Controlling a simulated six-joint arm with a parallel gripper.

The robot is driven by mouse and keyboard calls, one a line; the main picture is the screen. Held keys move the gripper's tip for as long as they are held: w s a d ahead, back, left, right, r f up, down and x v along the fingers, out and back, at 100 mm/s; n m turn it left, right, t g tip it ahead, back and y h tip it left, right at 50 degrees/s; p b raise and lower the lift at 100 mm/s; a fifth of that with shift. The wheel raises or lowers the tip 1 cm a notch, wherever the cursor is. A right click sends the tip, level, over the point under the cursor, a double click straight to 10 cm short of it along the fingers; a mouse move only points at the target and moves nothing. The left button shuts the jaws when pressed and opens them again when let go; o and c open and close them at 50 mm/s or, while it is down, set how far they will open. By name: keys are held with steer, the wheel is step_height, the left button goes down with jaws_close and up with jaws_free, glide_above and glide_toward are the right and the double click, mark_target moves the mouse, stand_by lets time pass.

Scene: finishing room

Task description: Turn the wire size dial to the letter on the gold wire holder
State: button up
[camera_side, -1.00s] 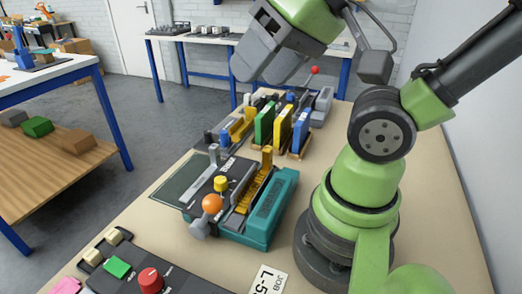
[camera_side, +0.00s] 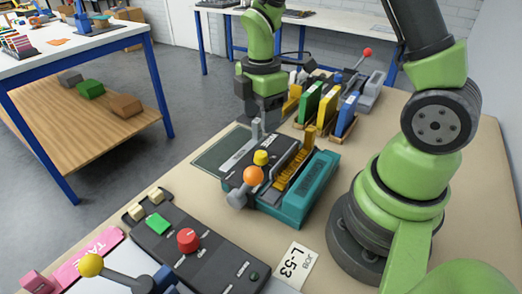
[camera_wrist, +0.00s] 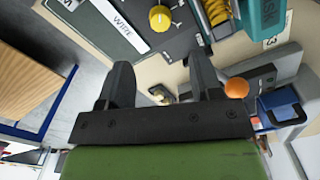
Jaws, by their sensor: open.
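The yellow knob (camera_side: 261,158), which looks like the dial, stands on the dark deck of the teal binding machine (camera_side: 322,188). In the wrist view the yellow knob (camera_wrist: 160,18) is at the top, beyond my fingertips. My gripper (camera_side: 258,118) points down, open and empty, above the machine's far end. In the wrist view my gripper (camera_wrist: 160,72) has its fingers wide apart with nothing between them. Upright green, yellow and blue holders (camera_side: 309,103) stand behind the machine; I cannot read a letter on them, nor tell which is the gold wire holder.
An orange ball handle (camera_side: 254,175) stands at the machine's near end. A control panel with a red knob (camera_side: 188,240) and green button lies in front. A job card reads L-53 (camera_side: 297,262). A flat strip reading WHITE (camera_wrist: 122,25) lies near the dial.

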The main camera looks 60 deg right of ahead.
mark_target(261, 153)
step_height(261, 153, down, 10)
steer(key=shift+r, duration=0.1)
stand_by(0.4)
steer(key=c, duration=0.9)
